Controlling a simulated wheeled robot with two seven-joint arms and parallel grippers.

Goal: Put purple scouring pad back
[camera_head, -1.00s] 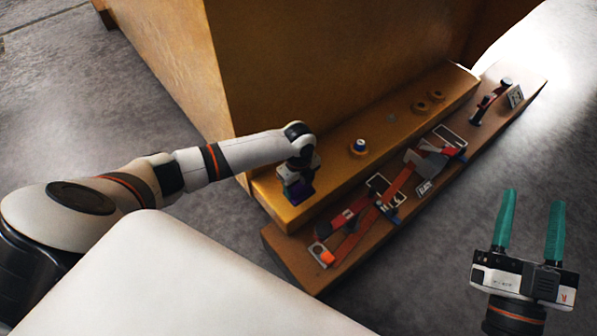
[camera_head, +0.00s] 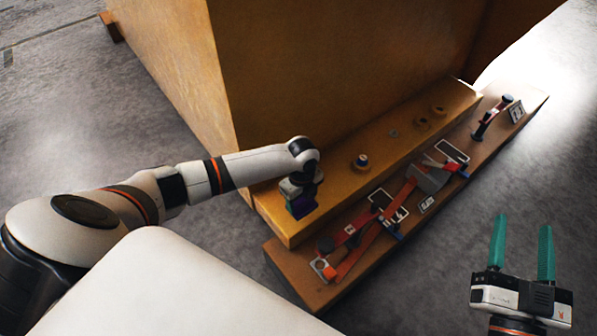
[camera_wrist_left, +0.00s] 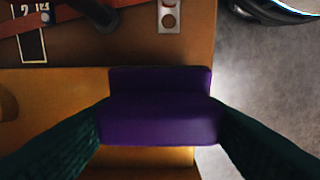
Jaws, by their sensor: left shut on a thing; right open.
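The purple scouring pad (camera_wrist_left: 160,115) is between the two green fingers of my left gripper (camera_wrist_left: 160,128) in the left wrist view, which is shut on it. In the head view the purple pad (camera_head: 302,206) shows under my left gripper (camera_head: 299,197), over the near left end of the yellow ledge (camera_head: 285,225). I cannot tell whether the pad touches the ledge. My right gripper (camera_head: 522,250) is open and empty over the grey floor at the lower right, its green fingers pointing up in the picture.
A lower brown shelf (camera_head: 300,274) runs along the ledge, with red straps (camera_head: 361,245), a grey clamp-like part (camera_head: 430,178), black-framed cards (camera_head: 453,151) and a white label (camera_head: 428,204). A large yellow block (camera_head: 330,80) rises behind.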

